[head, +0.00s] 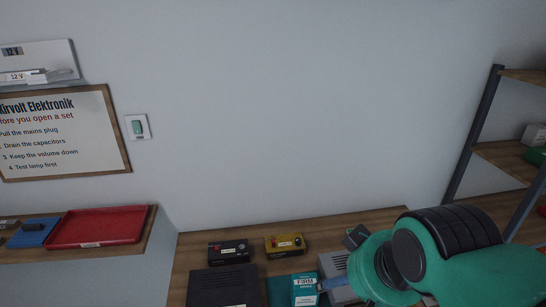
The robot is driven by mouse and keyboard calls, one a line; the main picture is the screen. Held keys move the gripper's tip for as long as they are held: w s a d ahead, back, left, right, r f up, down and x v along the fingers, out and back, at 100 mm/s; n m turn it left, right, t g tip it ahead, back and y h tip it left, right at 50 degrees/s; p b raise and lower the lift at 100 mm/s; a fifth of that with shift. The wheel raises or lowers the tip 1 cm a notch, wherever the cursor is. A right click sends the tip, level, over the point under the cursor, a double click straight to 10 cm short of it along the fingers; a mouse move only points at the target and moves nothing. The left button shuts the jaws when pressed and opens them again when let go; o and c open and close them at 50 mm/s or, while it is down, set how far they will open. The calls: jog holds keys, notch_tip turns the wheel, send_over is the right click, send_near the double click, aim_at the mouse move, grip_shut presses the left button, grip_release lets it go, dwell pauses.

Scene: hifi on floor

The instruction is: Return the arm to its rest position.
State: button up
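My green and black arm (455,245) reaches in from the lower right, above the right end of a wooden bench (345,222). Its rounded green joint covers part of the bench and some of what stands there.
On the bench are a black box (228,250), a yellow box (285,244), a larger dark case (222,287), a teal carton (304,288) and a grey unit (333,264). A red tray (100,227) lies on the left surface. A shelf rack (477,130) stands right. The wall between is bare.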

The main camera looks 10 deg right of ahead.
notch_tip(320, 180, down, 11)
jog(key=b, duration=0.9)
jog(key=shift+r+b, duration=0.2)
jog(key=shift+b, duration=0.2)
